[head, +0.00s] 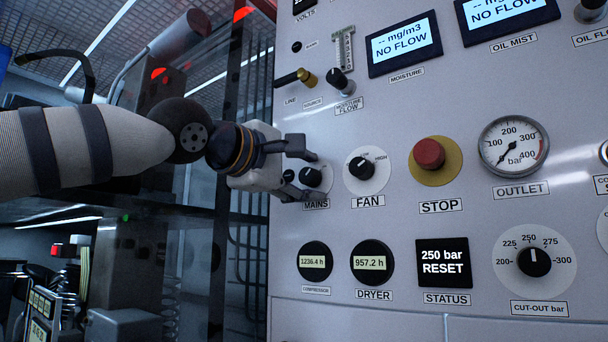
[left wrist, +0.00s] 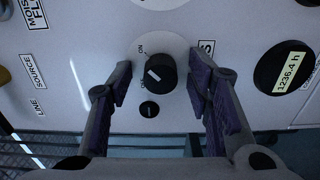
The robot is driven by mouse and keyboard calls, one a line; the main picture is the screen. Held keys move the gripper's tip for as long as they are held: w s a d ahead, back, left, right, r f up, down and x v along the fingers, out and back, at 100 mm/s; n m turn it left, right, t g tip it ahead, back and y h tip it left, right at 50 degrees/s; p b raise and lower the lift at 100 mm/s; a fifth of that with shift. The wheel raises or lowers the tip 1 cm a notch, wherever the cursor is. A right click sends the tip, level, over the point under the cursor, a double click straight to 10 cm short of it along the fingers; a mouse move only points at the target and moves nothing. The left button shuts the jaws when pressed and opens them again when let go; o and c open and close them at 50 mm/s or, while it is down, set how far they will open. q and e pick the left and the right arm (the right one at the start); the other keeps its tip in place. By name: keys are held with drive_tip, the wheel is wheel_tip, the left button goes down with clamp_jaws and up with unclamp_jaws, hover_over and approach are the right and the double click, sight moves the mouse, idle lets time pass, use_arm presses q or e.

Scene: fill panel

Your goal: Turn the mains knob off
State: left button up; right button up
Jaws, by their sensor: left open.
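The mains knob (head: 310,177) is a black rotary knob on a pale round plate above the MAINS label (head: 316,204), at the panel's left edge. In the left wrist view the knob (left wrist: 160,72) shows a short white mark, slanted on its left side. An ON label is at the upper left of it; the other label is partly hidden. My left gripper (head: 303,174) is open at the panel. Its two fingers stand either side of the knob in the left wrist view (left wrist: 163,80), with gaps visible there. Fingertip contact with the panel cannot be told. My right gripper is not in view.
The fan knob (head: 367,169) is just right of the mains knob, then the red STOP button (head: 429,153). A small black round fitting (left wrist: 149,110) sits close to the mains knob. The compressor hour meter (head: 314,262) is below. The moisture flow knob (head: 340,82) is above.

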use_arm(q)
drive_tip(key=shift+c, duration=0.3)
clamp_jaws()
drive_tip(key=shift+n, duration=0.3)
drive_tip(key=n, duration=0.3)
drive_tip(key=shift+n, duration=0.4)
drive_tip(key=n, duration=0.4)
drive_tip(key=shift+n, duration=0.3)
drive_tip(key=n, duration=0.4)
drive_tip(key=shift+r+n, duration=0.1)
drive_tip(key=shift+n, duration=2.3)
